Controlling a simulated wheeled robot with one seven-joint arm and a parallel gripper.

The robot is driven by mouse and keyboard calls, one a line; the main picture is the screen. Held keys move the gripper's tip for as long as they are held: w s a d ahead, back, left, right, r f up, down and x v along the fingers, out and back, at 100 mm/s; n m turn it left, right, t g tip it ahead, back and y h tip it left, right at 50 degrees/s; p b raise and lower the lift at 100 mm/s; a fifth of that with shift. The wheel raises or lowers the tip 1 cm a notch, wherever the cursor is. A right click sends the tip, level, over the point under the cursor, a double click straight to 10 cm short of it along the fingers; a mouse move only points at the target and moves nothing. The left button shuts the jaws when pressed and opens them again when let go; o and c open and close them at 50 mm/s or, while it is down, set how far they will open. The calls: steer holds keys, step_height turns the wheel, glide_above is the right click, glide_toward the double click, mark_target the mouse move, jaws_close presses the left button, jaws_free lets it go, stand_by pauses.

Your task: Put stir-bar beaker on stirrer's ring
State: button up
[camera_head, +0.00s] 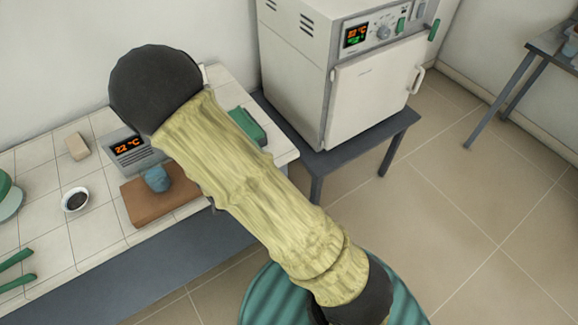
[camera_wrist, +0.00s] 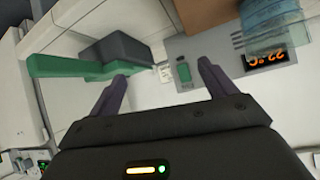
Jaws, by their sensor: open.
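A blue, see-through beaker (camera_wrist: 278,28) shows at the upper right of the wrist view, cut off by the frame edge. A small blue object that looks like it (camera_head: 157,179) is at the brown board in the head view. A stir bar cannot be made out. The stirrer (camera_head: 130,147) has a lit 22 °C display and stands behind the board; its panel also shows in the wrist view (camera_wrist: 215,55). Its ring is not clearly visible. My gripper (camera_wrist: 162,72) is open and empty, apart from the beaker. The arm hides it in the head view.
A brown board (camera_head: 135,205) lies on the tiled bench. A dark-filled dish (camera_head: 76,200), a beige block (camera_head: 77,147) and green-handled tools (camera_head: 18,270) are at left. A green item (camera_head: 248,127) lies behind my arm. A white furnace (camera_head: 365,95) stands at right.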

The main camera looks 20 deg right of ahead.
steer(key=s+d+r+g+h, duration=0.1)
steer(key=s+d+r+g, duration=0.7)
steer(key=s+d, duration=0.8)
steer(key=v, duration=0.3)
steer(key=shift+w+r, duration=0.2)
steer(key=shift+w, duration=0.2)
steer(key=shift+o, duration=0.5)
steer(key=shift+d, duration=0.1)
